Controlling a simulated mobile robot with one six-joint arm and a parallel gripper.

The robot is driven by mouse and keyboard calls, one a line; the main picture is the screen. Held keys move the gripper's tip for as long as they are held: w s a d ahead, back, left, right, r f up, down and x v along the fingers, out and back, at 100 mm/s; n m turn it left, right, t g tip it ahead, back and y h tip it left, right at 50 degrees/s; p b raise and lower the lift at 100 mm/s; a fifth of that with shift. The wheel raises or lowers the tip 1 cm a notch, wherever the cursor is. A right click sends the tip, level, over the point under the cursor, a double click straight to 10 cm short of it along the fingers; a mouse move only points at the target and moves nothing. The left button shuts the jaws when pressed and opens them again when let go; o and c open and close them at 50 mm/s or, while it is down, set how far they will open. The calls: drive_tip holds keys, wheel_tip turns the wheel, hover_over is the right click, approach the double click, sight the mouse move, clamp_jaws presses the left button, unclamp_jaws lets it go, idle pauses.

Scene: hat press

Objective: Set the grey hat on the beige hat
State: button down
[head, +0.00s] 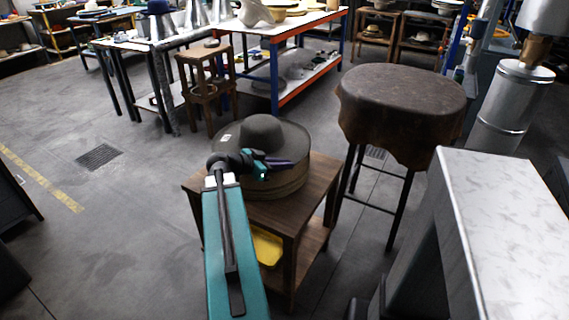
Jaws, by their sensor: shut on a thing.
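The grey hat (262,131) is in the middle of the head view, crown up, with a small white tag on the left of its brim. My gripper (272,163) is at the near edge of its brim and is shut on it. The fingertips are small and partly dark, so the exact grip is hard to see. Just below the grey hat are the stacked brims of the beige hat (287,184), on a small wooden table (318,188). The grey hat covers the top of it. I cannot tell whether the two touch.
A round stool with a brown leather cover (400,95) stands to the right of the wooden table. A grey-white bench (510,215) fills the near right. A yellow tray (266,246) is on the table's lower shelf. The floor at left is open.

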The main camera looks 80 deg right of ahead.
sight(284, 172)
drive_tip(key=shift+f+b, duration=1.65)
drive_tip(key=shift+f, duration=0.05)
drive_tip(key=shift+f+b, duration=0.2)
drive_tip(key=shift+b, duration=0.1)
drive_tip(key=c, duration=1.8)
unclamp_jaws()
drive_tip(key=v, duration=1.3)
drive_tip(key=shift+w+a+r, duration=0.2)
drive_tip(key=shift+a+r, duration=0.05)
drive_tip(key=shift+r, duration=0.05)
